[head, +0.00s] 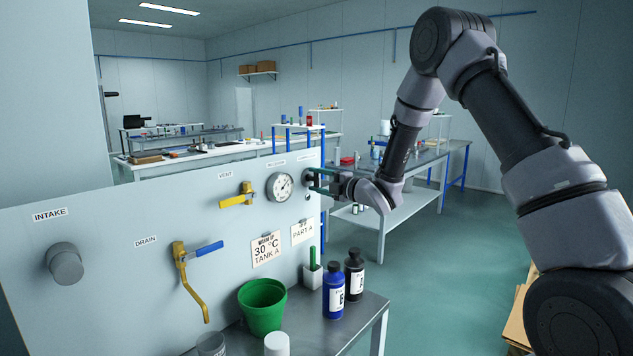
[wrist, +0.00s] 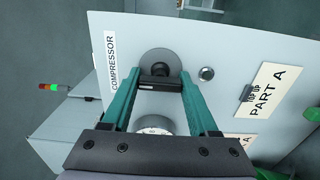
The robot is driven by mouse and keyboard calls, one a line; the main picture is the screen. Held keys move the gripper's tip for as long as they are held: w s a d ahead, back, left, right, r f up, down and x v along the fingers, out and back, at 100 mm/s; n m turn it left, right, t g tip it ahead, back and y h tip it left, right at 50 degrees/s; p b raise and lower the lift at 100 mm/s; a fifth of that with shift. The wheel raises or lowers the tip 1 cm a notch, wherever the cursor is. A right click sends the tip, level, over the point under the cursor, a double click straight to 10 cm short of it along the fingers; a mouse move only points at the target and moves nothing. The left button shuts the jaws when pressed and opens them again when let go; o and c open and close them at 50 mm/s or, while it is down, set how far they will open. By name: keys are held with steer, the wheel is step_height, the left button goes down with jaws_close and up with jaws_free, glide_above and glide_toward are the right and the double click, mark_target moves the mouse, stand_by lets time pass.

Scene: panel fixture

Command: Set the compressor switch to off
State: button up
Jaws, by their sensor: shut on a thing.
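The compressor switch (wrist: 160,59) is a dark round disc with a short dark bar handle, on the panel beside the COMPRESSOR label (wrist: 112,62) in the wrist view. The bar lies crosswise between the green fingers of my gripper (wrist: 161,78), which is shut on it at both ends. In the head view my gripper (head: 321,180) reaches the panel's right edge from the right, and the switch (head: 307,175) is partly hidden behind the fingers. No off or on marks can be read.
The panel (head: 130,290) also carries a round gauge (head: 280,186), a yellow vent handle (head: 236,200), a blue-and-yellow drain lever (head: 195,252) and a grey intake knob (head: 64,264). A green bucket (head: 262,308) and bottles (head: 334,289) stand on the bench below.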

steer(key=shift+f, duration=0.1)
stand_by(0.3)
steer(key=o, duration=1.4)
steer(key=shift+d, duration=0.1)
steer(key=v, duration=1)
steer(key=shift+s+d, duration=0.25)
